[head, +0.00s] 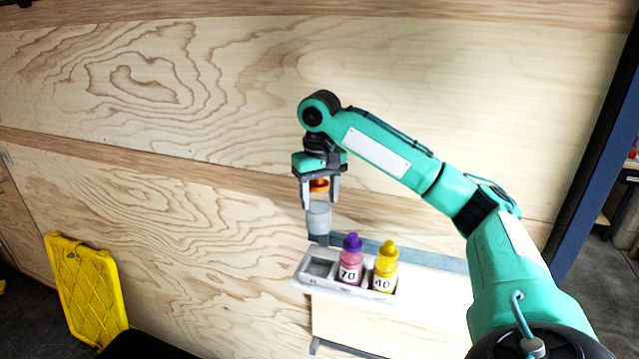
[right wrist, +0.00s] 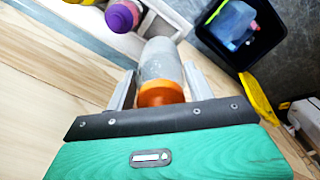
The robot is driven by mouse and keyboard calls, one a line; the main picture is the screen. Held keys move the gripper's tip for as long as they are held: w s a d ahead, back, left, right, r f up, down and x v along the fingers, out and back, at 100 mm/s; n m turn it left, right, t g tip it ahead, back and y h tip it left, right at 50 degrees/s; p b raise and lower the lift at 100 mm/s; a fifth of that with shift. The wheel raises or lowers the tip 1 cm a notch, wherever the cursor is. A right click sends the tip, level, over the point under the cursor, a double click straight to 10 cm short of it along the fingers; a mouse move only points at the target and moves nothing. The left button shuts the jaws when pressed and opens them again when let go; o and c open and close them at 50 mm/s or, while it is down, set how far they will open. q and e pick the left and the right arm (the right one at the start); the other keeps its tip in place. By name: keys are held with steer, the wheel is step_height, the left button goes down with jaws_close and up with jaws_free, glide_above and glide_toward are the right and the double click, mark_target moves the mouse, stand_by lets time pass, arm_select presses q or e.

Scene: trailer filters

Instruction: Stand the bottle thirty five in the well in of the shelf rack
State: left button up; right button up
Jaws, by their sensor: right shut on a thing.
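My right gripper (head: 320,200) is shut on a grey bottle (head: 319,222) with an orange cap, gripped near the cap. The bottle hangs roughly upright above the left end of the shelf rack (head: 303,286), apart from its wells. It also shows in the right wrist view (right wrist: 160,60); no number is readable on it. The rack's left well (head: 321,267) looks empty, and the small label on its front is too small to read. My left gripper is not in view.
A pink bottle (head: 351,268) marked 70 with a purple cap and a yellow bottle (head: 385,270) marked 40 stand in the rack, right of the empty well. A plywood wall (head: 200,90) is close behind. A yellow panel (head: 85,290) stands lower left. A black bin (right wrist: 262,45) shows in the wrist view.

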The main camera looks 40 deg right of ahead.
step_height(320, 180, down, 14)
steer(key=shift+b, duration=0.4)
stand_by(0.7)
steer(key=shift+f, duration=0.1)
steer(key=o, duration=1.6)
steer(key=shift+c, duration=0.2)
steer(key=shift+r+p, duration=0.4)
steer(key=shift+r, duration=9.6)
